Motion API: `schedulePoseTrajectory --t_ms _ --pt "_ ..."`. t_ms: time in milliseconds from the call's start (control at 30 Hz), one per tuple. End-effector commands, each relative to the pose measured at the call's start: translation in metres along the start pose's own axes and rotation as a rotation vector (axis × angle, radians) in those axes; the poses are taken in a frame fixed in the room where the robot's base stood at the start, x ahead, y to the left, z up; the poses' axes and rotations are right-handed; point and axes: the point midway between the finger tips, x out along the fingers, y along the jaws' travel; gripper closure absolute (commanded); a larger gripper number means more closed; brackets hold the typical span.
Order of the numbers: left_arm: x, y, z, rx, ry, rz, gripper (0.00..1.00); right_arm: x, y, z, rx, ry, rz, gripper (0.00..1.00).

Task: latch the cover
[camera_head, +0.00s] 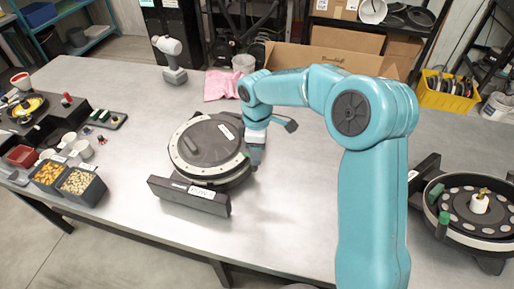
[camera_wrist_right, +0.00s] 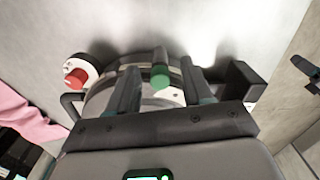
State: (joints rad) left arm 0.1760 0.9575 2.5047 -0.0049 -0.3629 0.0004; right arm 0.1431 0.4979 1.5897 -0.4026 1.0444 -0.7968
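The seed meter (camera_head: 200,172) stands on the table with its round grey-and-white cover (camera_head: 214,136) lying on top. Its dark mount bar with a white label (camera_head: 188,195) faces the front. My right gripper (camera_head: 255,157) is at the cover's right edge. In the right wrist view my right gripper (camera_wrist_right: 158,88) has its two fingers apart, one on each side of a green-tipped latch handle (camera_wrist_right: 160,76). Gaps show between handle and fingers, so the gripper looks open. The fingers partly hide the meter's rim. My left gripper is not in view.
A second, open meter (camera_head: 470,212) with green handles stands at the right. Bins of seed (camera_head: 82,184) and small parts are at the left. A drill (camera_head: 171,60), a pink cloth (camera_head: 221,85) and a cardboard box (camera_head: 300,57) are behind. The table's front middle is clear.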

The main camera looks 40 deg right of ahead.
Motion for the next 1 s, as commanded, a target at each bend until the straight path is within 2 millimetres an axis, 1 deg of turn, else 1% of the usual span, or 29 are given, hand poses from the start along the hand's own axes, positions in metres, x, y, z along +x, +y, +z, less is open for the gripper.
schedulePoseTrajectory --t_ms 233,367,467,700,800,900,1000 --pt "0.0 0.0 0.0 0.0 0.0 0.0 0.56 -0.002 0.001 0.0 0.002 0.002 0.004 0.5" --pt "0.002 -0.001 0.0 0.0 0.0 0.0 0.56 -0.014 0.002 0.0 0.003 0.004 0.008 0.5" --pt "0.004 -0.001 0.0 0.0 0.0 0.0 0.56 -0.034 0.002 -0.001 0.003 0.006 0.01 0.5" --pt "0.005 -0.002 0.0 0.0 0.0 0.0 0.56 -0.099 0.002 -0.001 0.002 0.005 0.008 0.5" --pt "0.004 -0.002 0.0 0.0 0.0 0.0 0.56 -0.124 0.001 -0.001 0.001 0.005 0.007 0.5" --pt "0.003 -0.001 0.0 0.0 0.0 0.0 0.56 -0.142 0.001 -0.001 0.001 0.004 0.005 0.5" --pt "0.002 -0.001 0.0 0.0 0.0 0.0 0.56 -0.155 0.001 -0.001 0.0 0.002 0.003 0.5"
